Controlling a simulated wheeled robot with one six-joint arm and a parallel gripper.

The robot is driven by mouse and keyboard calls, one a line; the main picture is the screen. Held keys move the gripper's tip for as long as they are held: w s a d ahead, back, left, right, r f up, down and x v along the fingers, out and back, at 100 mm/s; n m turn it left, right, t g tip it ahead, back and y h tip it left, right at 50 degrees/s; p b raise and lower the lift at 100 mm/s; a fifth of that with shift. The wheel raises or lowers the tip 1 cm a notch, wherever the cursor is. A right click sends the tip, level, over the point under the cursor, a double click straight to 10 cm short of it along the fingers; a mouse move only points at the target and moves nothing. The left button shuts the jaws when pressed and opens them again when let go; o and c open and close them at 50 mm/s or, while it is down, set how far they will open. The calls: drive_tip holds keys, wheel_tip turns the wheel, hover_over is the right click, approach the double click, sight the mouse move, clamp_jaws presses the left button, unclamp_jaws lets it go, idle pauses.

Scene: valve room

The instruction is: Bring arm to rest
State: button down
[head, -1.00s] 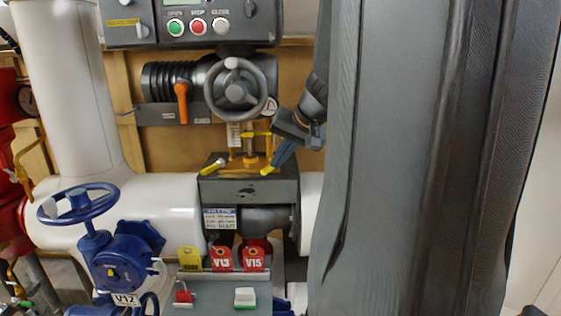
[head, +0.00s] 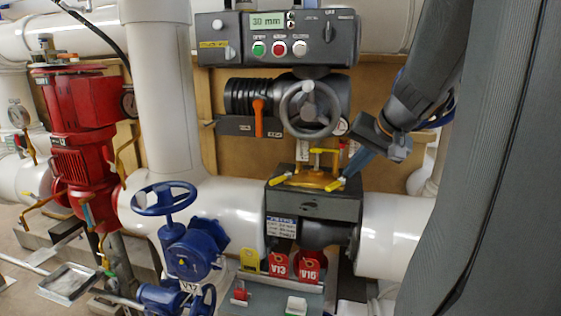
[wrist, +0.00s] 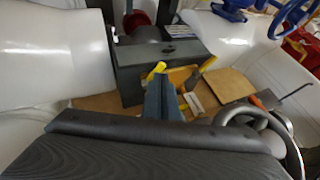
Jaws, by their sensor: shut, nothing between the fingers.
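My arm comes down from the upper right of the head view, and my large grey link fills the right side.
A grey handwheel (head: 311,108) and an orange lever (head: 259,117) sit below the control box (head: 277,39), whose display reads 30 mm. A blue handwheel valve (head: 164,199) is at lower left, with a red pump (head: 84,150) beyond. Red and yellow tags (head: 279,265) stand below.

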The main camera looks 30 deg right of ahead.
drive_tip(key=s+a+f+n+g, duration=0.3)
drive_tip(key=a+f+n, duration=0.1)
drive_tip(key=a+f, duration=0.6)
drive_tip(key=s+a+f+n+g+b, duration=0.1)
drive_tip(key=s+a+f+n+g, duration=0.2)
drive_tip(key=a+f, duration=0.7)
drive_tip(key=s+a+n, duration=0.1)
drive_tip(key=a, duration=0.5)
drive_tip(key=shift+s+n, duration=0.2)
drive_tip(key=shift+n, duration=0.2)
